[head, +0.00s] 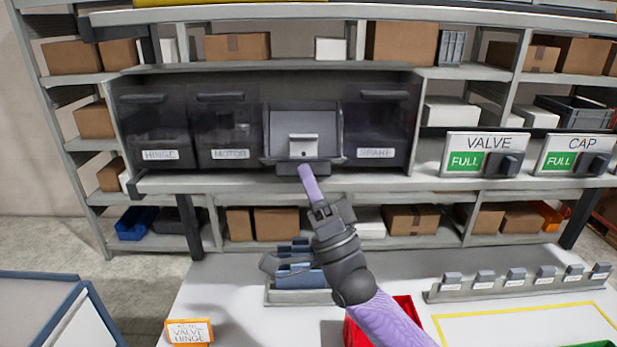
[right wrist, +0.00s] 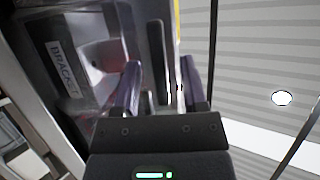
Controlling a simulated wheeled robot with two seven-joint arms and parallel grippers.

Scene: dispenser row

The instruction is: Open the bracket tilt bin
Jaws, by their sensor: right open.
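The bracket tilt bin (head: 273,125) is third from the left in the row of bins on the shelf. Its front is tipped forward and down, and its pale grey inside shows, with a light part in it. In the right wrist view its BRACKET label (right wrist: 62,68) shows through the clear front, beside a dark bar-like handle (right wrist: 155,50). My right gripper (head: 309,182) is at the bin's lowered front edge. Its purple fingers are apart, one on each side of the handle (right wrist: 163,88); whether they touch it I cannot tell. My left gripper is not in view.
The HINGE (head: 155,125), MOTOR (head: 226,120) and SPARE (head: 380,115) bins look closed. VALVE (head: 488,143) and CAP (head: 578,143) signs read FULL to the right. Below are a bench (head: 225,285), blue bins (head: 300,276) and a red container (head: 405,312).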

